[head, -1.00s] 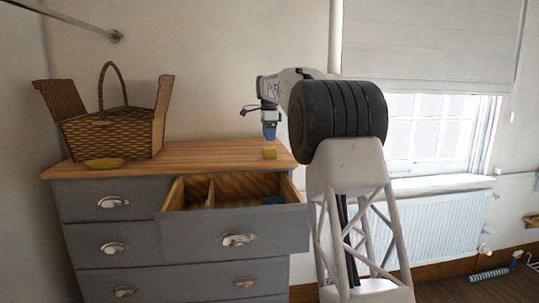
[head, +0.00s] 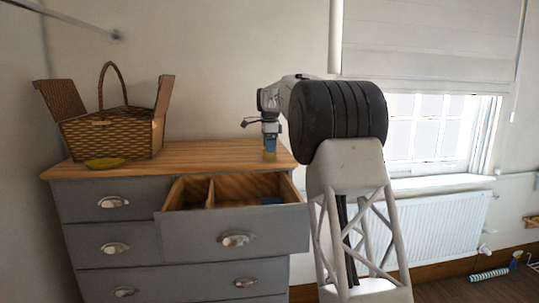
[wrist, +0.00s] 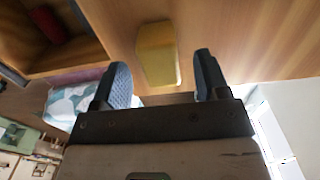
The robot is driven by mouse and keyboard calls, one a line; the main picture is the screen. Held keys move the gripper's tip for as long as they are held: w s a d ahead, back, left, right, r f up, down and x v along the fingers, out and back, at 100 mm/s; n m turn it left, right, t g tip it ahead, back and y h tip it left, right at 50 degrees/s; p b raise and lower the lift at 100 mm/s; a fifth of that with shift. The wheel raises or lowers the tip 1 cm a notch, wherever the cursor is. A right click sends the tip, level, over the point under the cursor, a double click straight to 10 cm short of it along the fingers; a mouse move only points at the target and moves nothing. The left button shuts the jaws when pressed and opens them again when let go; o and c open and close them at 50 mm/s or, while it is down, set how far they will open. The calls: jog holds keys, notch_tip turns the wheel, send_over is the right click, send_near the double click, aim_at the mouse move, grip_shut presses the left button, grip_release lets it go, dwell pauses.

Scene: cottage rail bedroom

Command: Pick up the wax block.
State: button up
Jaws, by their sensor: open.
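The wax block (wrist: 157,55) is a small yellow block on the wooden top of the dresser. In the head view the wax block (head: 270,155) sits near the right end of the top, partly hidden by my fingers. My gripper (head: 270,147) points down right over it. In the wrist view my gripper (wrist: 165,75) is open, with one blue-padded finger on each side of the block's near end. The block appears between the fingers, with gaps on both sides; I cannot tell whether they reach fully down around it.
A wicker basket (head: 105,138) with raised lids stands at the left of the dresser top (head: 195,155), with a yellow-brown oval item (head: 104,163) in front. An upper drawer (head: 236,232) is pulled open below the block. The middle of the top is clear.

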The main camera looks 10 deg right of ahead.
jog(key=shift+f, duration=1.5)
jog(key=c, duration=1.1)
jog(key=shift+r, duration=0.15)
jog(key=shift+r, duration=1.65)
jog(key=shift+s+r, duration=0.25)
jog(key=shift+s, duration=2.4)
jog(key=shift+s+r, duration=0.25)
jog(key=shift+s, duration=2.45)
jog(key=shift+s+r, duration=0.25)
jog(key=shift+s, duration=2.4)
